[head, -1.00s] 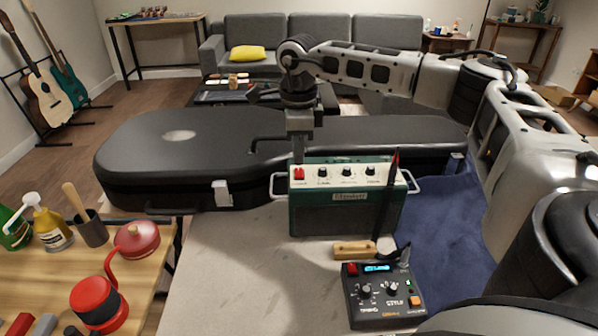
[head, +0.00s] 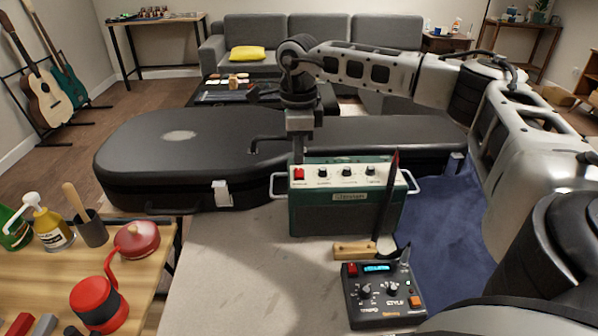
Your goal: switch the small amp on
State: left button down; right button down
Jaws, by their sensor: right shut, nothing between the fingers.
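The small amp (head: 345,213) is a green box with a pale control panel on its upper front. It stands upright on the grey worktop. A red switch (head: 299,174) sits at the left end of the panel, beside several black knobs. I cannot tell which way the switch is set. My right gripper (head: 298,158) points down just above and behind the red switch, shut and empty. Its tips are close to the amp's top left edge; whether they touch it I cannot tell. My left gripper is not in view.
A black guitar case (head: 180,160) lies behind the amp. A black pedal (head: 380,292) with a lit display and a wooden-handled tool (head: 352,250) lie in front. A dark pointed tool (head: 388,200) stands before the amp's right side. Grey worktop (head: 235,260) is clear at left.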

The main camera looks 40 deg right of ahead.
aim_at(299, 169)
pick_arm(q)
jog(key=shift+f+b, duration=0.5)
jog(key=shift+b, duration=0.05)
pick_arm(e)
jog(key=shift+f, duration=1.1)
jog(key=shift+s, duration=0.1)
jog(key=shift+r+p, duration=1.3)
jog(key=shift+r, duration=0.2)
jog(key=shift+r+p, duration=0.6)
jog(key=shift+r, duration=0.1)
notch_tip(299, 169, up, 3)
jog(key=shift+f+p, duration=0.2)
jog(key=shift+p, duration=0.95)
jog(key=shift+r, duration=0.1)
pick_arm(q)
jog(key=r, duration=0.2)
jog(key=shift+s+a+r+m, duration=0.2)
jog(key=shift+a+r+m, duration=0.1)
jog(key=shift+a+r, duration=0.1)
